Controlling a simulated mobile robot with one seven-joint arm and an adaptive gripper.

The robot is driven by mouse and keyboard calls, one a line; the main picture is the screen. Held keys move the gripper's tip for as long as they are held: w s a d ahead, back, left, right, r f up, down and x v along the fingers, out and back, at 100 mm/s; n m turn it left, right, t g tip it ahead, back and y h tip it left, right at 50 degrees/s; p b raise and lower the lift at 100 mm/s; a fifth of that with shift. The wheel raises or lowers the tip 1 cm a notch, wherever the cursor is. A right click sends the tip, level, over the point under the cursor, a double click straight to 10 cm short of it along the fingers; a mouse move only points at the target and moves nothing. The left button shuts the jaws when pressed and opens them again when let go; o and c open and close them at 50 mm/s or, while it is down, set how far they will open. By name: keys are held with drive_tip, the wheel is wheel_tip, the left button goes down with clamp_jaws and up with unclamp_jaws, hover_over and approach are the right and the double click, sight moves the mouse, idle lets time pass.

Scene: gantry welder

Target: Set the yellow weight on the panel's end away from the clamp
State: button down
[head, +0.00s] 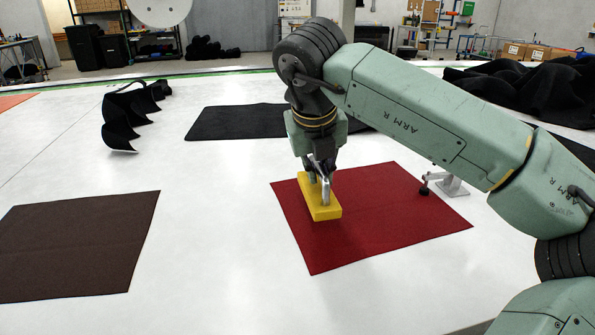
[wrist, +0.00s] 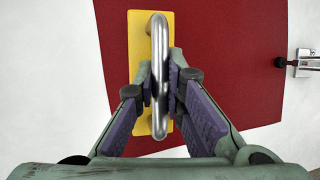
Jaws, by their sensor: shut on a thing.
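The yellow weight (head: 322,199) is a flat block with a metal bar handle (wrist: 158,75). My gripper (head: 322,178) is shut on this handle from above, its purple pads on both sides in the wrist view (wrist: 159,88). The weight is over the left part of the red panel (head: 385,225); I cannot tell whether it touches the panel. In the wrist view the weight (wrist: 137,38) lies near the panel's left edge. The clamp (head: 447,185) stands at the panel's right edge, with its dark tip over the panel, and also shows in the wrist view (wrist: 305,63).
A brown panel (head: 80,245) lies at the left on the white table (head: 215,270). A black panel (head: 235,121) lies behind my gripper. A wavy black piece (head: 130,115) is at the back left, and a black heap (head: 525,90) at the back right. The table in front is clear.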

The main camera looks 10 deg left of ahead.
drive_tip(key=shift+w+d+p, duration=0.2)
drive_tip(key=shift+w+d, duration=0.25)
drive_tip(key=shift+w, duration=0.15)
drive_tip(key=shift+w+d+p, duration=0.2)
drive_tip(key=shift+w+d, duration=0.2)
drive_tip(key=shift+w, duration=0.2)
wheel_tip(320, 180, down, 4)
drive_tip(key=shift+r+p, duration=0.2)
drive_tip(key=shift+p, duration=0.35)
drive_tip(key=shift+s+f+b, duration=0.1)
drive_tip(key=shift+f+b, duration=0.4)
drive_tip(key=shift+b, duration=0.2)
drive_tip(key=shift+s+f, duration=0.15)
drive_tip(key=shift+f, duration=0.1)
drive_tip(key=c, duration=2)
unclamp_jaws()
drive_tip(key=shift+f, duration=0.15)
drive_tip(key=o, duration=0.3)
drive_tip(key=shift+r, duration=0.2)
